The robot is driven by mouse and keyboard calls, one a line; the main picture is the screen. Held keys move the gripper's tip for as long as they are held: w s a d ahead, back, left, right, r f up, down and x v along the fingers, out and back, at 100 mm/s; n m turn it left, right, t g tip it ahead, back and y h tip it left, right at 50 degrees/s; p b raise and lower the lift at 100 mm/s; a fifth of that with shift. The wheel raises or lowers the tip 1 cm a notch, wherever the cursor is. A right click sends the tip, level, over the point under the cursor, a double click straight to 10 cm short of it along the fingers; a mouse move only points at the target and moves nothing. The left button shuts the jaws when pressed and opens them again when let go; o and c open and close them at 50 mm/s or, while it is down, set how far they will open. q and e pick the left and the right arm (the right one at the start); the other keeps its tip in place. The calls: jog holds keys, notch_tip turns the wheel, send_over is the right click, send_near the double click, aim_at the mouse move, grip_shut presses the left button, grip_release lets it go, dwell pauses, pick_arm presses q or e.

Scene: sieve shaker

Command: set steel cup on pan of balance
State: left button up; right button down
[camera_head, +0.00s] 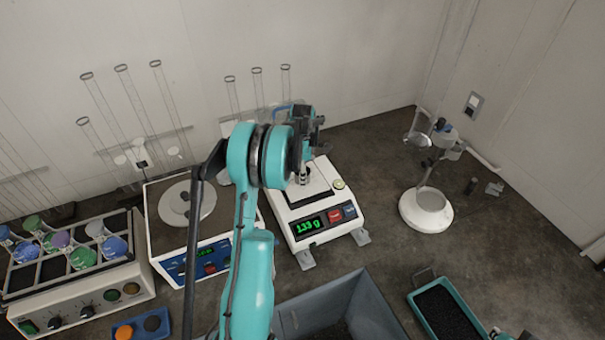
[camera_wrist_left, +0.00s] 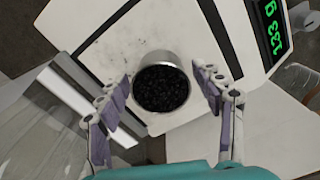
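The steel cup (camera_wrist_left: 160,82) holds black granules and stands on the pale pan (camera_wrist_left: 205,120) of the balance in the left wrist view. My left gripper (camera_wrist_left: 162,72) is open, with one finger on each side of the cup and gaps between. In the head view the balance (camera_head: 335,219) is in the middle, its green display (camera_head: 308,225) lit with digits. My left arm and hand cover much of its top, so the cup is hard to make out there. My right gripper (camera_head: 499,333) shows only as a dark bit at the bottom edge; its opening cannot be judged.
Left of the balance are a white round-topped device (camera_head: 165,222) and a flask rack (camera_head: 70,262). A grey bin (camera_head: 372,312) stands in front, with a teal tray (camera_head: 424,308) of black granules to its right. A white round-based stand (camera_head: 427,223) is at right.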

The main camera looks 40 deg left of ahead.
pick_arm(q)
jog(key=shift+r, duration=0.15)
jog(key=shift+r, duration=0.3)
notch_tip(320, 180, up, 11)
jog(key=p, duration=0.2)
jog(key=s+d+r+m+t, duration=0.1)
jog(key=s+d+r+m, duration=0.1)
jog(key=d+r+m, duration=0.55)
jog(key=s+d+f+m+t, duration=0.1)
jog(key=s+d+m+t, duration=0.5)
jog(key=s+d+m, duration=1.2)
jog(key=shift+s+d+f, duration=0.15)
jog(key=shift+s+d, duration=0.5)
jog(key=shift+d, duration=1.55)
jog(key=shift+m, duration=0.25)
